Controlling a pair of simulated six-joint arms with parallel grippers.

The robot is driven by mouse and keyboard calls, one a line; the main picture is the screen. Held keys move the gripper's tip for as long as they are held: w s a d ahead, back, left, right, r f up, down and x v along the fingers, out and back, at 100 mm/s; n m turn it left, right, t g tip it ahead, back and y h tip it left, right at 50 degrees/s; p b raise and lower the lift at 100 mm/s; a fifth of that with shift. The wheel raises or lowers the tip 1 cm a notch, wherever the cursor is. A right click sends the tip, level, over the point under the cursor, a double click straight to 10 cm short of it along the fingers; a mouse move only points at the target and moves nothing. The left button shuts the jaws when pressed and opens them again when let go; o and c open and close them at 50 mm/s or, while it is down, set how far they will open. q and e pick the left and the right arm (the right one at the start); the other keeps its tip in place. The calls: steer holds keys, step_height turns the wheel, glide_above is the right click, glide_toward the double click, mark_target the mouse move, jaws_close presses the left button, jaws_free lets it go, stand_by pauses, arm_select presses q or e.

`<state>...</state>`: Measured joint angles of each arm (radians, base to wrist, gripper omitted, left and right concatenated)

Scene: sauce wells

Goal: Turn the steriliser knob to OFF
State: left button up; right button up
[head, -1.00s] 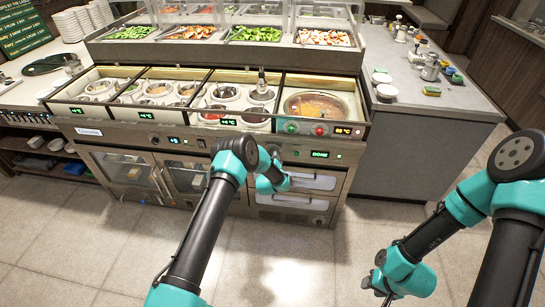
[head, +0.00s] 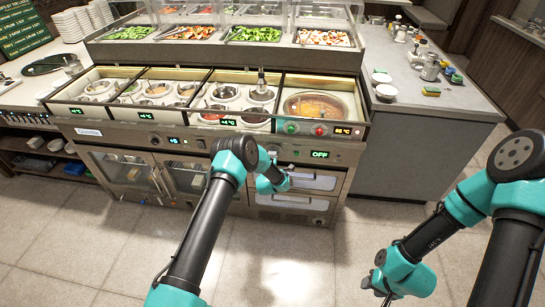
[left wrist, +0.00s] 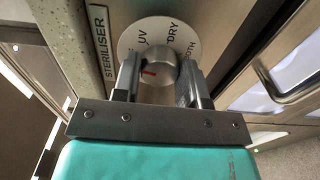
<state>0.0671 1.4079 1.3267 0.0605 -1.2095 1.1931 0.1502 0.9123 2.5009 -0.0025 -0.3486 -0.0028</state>
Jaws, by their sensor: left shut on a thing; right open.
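The steriliser knob (left wrist: 160,65) is a round metal knob on a pale dial plate (left wrist: 126,44) in the left wrist view. UV, DRY and a partly covered third label show on the dial; no OFF label is visible there. The knob's red mark lies toward the left finger, below UV. My left gripper (left wrist: 161,76) is shut on the knob, one finger on each side. In the head view my left gripper (head: 284,182) is at the counter front, and the knob is hidden. The display (head: 320,154) above reads OFF in green. My right gripper (head: 379,288) is open and empty, low at right.
A steriliser label plate (left wrist: 101,48) is beside the dial. Drawers with handles (head: 311,182) lie just right of my left gripper. Sauce wells (head: 225,92) and a soup pot (head: 315,104) are above. The floor (head: 285,265) between my arms is clear.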

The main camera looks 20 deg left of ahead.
arm_select(q)
steer(key=shift+n, duration=1.1)
steer(key=o, duration=0.9)
steer(key=s, duration=0.5)
steer(key=s+d, duration=0.1)
steer(key=s, duration=0.5)
steer(key=s+d, duration=0.1)
steer(key=s, duration=0.5)
steer(key=shift+s+d, duration=0.1)
steer(key=shift+s, duration=0.05)
